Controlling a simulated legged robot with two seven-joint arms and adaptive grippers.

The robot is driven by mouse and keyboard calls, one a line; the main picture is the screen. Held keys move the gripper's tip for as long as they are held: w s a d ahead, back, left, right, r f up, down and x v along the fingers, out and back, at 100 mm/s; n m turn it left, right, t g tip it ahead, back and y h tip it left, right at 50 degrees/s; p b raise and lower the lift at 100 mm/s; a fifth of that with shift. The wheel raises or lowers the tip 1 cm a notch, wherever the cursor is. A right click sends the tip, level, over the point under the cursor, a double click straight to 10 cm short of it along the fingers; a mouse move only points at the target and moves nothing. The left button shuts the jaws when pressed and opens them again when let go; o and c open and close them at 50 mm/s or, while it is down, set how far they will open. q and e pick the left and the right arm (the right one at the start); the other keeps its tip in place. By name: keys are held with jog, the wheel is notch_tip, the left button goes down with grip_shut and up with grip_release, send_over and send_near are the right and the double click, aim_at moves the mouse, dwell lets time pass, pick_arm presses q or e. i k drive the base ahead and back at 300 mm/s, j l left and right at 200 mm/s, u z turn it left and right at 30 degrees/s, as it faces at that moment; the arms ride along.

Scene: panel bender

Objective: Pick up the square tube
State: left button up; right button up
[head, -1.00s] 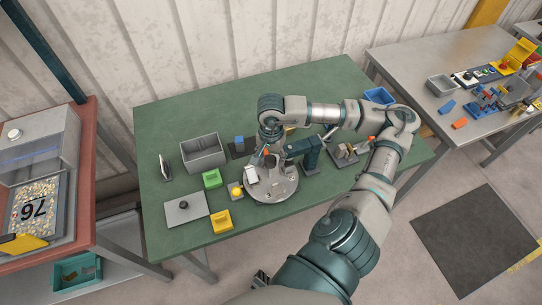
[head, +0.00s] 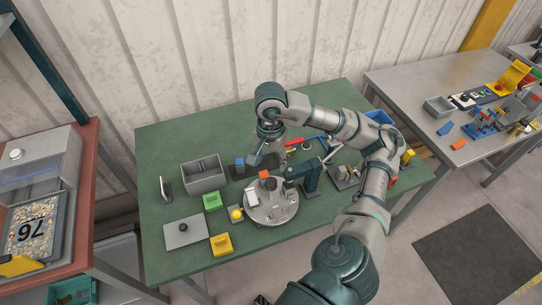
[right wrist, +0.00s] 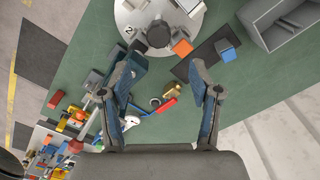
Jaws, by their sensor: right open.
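No piece is clearly a square tube; I cannot tell which small part it is. My right gripper (head: 264,158) is open and empty over the back of the green table, behind the round turntable (head: 284,210). In the right wrist view its fingers (right wrist: 164,84) are spread, with a brass part (right wrist: 173,89), a dark ring (right wrist: 155,103) and a red-and-blue tool (right wrist: 166,106) below in the gap. A blue block (head: 240,162) sits on a dark strip beside the fingers. An orange block (head: 264,174) is at the turntable's back edge. My left gripper does not show.
A blue bin (head: 379,117) is at the back right. The front right of the table (head: 325,212) is mostly clear.

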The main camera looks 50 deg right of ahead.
aim_at(252, 195)
jog(key=z, duration=1.4)
